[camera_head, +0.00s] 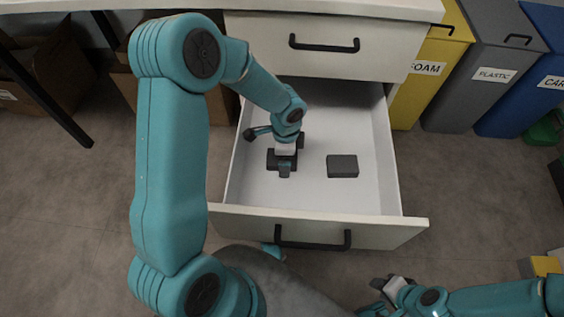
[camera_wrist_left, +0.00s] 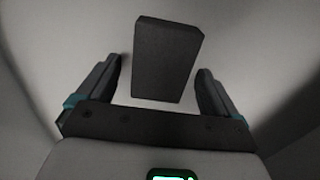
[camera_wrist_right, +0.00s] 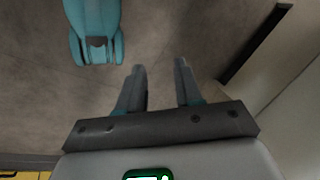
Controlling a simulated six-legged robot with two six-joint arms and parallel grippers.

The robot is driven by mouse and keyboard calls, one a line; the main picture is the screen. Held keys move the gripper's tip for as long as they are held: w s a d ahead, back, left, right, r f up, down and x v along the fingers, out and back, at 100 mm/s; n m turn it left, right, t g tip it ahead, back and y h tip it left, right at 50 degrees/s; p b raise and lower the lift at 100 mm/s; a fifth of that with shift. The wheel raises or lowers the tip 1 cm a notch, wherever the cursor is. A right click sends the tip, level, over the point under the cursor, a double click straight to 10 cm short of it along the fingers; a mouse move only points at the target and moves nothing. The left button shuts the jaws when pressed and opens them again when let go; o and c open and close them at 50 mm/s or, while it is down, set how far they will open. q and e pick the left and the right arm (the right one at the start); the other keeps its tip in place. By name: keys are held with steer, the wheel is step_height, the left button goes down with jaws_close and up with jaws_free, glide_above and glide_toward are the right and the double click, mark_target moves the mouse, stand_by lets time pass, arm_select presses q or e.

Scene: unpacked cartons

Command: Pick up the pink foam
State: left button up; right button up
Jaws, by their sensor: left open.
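No pink foam shows in any view. A dark grey block (camera_head: 342,166) lies in the open drawer (camera_head: 310,197), right of my left gripper. My left gripper (camera_head: 284,168) is low inside the drawer, pointing down. In the left wrist view a dark block (camera_wrist_left: 168,58) lies on the pale floor between and beyond the spread fingers of my left gripper (camera_wrist_left: 159,68), with gaps on both sides. I cannot tell if it is the same block. My right gripper (camera_wrist_right: 159,68) is empty, fingers apart, over the floor outside the drawer; it also shows in the head view (camera_head: 385,285).
A shut drawer (camera_head: 320,62) is above the open one. Yellow FOAM (camera_head: 425,68), grey PLASTIC (camera_head: 490,75) and blue (camera_head: 548,80) bins stand at right. Cardboard boxes (camera_head: 45,75) stand at left. The drawer's front wall and handle (camera_head: 312,238) face me.

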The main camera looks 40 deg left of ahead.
arm_select(q)
steer(key=c, duration=1.1)
